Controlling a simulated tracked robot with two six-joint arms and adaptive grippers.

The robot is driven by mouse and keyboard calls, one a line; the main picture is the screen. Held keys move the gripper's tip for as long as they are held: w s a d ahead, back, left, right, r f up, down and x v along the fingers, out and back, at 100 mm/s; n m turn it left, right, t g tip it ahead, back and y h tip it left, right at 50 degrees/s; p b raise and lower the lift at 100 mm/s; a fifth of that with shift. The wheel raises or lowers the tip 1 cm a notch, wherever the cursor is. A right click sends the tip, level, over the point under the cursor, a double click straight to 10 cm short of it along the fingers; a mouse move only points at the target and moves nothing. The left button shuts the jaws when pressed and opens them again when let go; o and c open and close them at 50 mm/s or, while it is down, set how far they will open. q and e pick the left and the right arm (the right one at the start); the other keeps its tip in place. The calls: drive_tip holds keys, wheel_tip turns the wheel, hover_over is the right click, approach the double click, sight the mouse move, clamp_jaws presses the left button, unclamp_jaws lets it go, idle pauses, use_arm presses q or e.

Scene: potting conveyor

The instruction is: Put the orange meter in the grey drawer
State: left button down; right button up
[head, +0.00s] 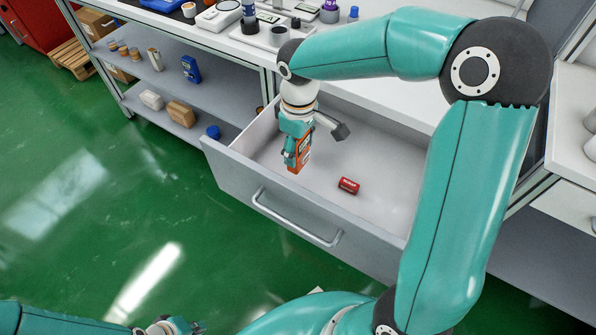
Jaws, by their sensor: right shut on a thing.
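The orange meter (304,154) is held upright in my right gripper (297,150), which is shut on it. The gripper partly covers the meter. Both are over the open grey drawer (223,168), towards its left part. I cannot tell whether the meter touches the drawer floor. My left gripper (190,327) is at the bottom edge of the view, cut off, far from the drawer. Its fingers are too little in view to tell their state.
A small red item (348,186) lies in the drawer, right of the meter. The drawer handle (296,218) faces the green floor. The bench top (225,40) above holds several tools and containers. Shelves at left hold a blue device (191,69) and boxes. Most of the drawer floor is clear.

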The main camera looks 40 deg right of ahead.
wheel_tip(320, 180, down, 8)
drive_tip(key=shift+b, duration=0.65)
drive_tip(key=o, duration=1.3)
drive_tip(key=shift+o, duration=0.2)
drive_tip(key=shift+r, duration=0.1)
wheel_tip(320, 180, up, 12)
drive_tip(key=shift+f+p, duration=0.1)
drive_tip(key=shift+p, duration=1.1)
